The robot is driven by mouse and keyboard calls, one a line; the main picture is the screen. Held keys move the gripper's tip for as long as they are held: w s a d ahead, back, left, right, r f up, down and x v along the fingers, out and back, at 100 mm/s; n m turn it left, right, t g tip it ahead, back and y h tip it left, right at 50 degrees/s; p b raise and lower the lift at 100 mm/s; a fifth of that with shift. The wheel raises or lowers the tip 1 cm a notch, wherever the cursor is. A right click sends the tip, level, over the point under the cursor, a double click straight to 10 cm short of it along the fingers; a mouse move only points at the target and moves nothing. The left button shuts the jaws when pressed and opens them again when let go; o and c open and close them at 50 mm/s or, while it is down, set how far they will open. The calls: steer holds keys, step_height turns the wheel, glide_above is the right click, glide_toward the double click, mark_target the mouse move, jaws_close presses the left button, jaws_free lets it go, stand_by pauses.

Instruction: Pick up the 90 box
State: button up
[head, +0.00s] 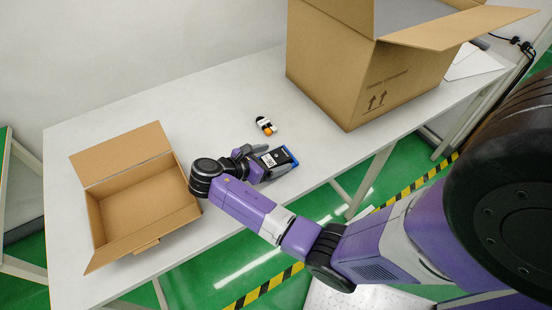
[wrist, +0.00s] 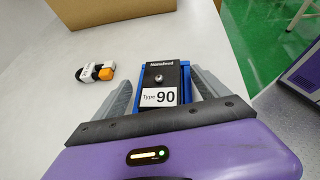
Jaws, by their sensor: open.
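The 90 box (wrist: 163,82) is a small black box with blue edges and a white label reading "Type 90". It lies on the white table, and in the head view (head: 275,158) it is right of the open carton. My gripper (wrist: 160,84) is open, with one grey finger on each side of the box. In the head view my gripper (head: 262,158) reaches over the table at the box. The wrist view does not clearly show whether the fingers touch the box.
A small black, white and orange item (wrist: 98,73) lies beside the box on the table (head: 225,100). An open, empty-looking carton (head: 98,228) stands at the left. A large open cardboard box (head: 330,70) stands at the back right. The table's front edge is close to the 90 box.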

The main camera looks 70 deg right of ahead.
steer(key=shift+c, duration=0.2)
steer(key=c, duration=1.6)
